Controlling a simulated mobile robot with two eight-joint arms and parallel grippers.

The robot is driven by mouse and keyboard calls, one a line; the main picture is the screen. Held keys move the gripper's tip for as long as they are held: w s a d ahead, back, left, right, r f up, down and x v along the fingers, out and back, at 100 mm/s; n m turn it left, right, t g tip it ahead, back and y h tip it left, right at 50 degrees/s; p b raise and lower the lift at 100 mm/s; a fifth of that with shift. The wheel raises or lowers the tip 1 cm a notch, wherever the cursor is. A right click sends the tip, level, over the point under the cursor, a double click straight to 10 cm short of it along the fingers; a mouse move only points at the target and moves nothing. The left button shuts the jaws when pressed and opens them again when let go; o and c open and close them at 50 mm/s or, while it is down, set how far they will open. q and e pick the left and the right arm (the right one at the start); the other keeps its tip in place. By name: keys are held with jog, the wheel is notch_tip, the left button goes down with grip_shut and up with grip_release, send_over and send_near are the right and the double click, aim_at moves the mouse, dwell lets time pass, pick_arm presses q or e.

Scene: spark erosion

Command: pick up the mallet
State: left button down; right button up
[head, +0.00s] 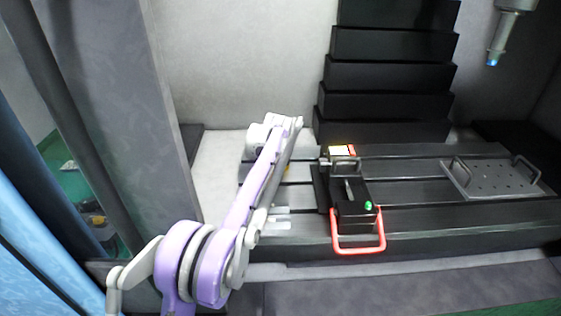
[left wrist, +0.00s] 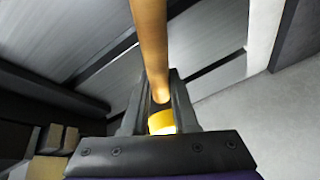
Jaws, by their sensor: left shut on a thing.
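In the left wrist view, the mallet's wooden handle (left wrist: 150,45) runs up out of the top of the picture, with a dark and a yellow part (left wrist: 161,122) at its lower end. My left gripper (left wrist: 160,90) is shut on this handle, one finger on each side. The mallet's head is not in the picture. In the head view, my left arm reaches over the left end of the slotted machine table (head: 420,190); it hides most of the gripper and the mallet there. My right gripper is in neither view.
A plate with two handles (head: 495,178) lies further right. Black stepped covers (head: 385,75) rise behind. A grey pillar (head: 120,110) stands at left.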

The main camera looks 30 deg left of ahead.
pick_arm(q)
notch_tip(320, 180, up, 10)
jog(key=shift+p, duration=0.7)
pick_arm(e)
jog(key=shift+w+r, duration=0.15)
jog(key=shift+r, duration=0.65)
pick_arm(q)
notch_tip(320, 180, up, 9)
jog(key=p, duration=0.6)
jog(key=shift+w, duration=0.15)
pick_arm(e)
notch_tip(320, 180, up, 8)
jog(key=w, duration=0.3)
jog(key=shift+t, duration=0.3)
pick_arm(q)
jog(key=shift+s, duration=0.2)
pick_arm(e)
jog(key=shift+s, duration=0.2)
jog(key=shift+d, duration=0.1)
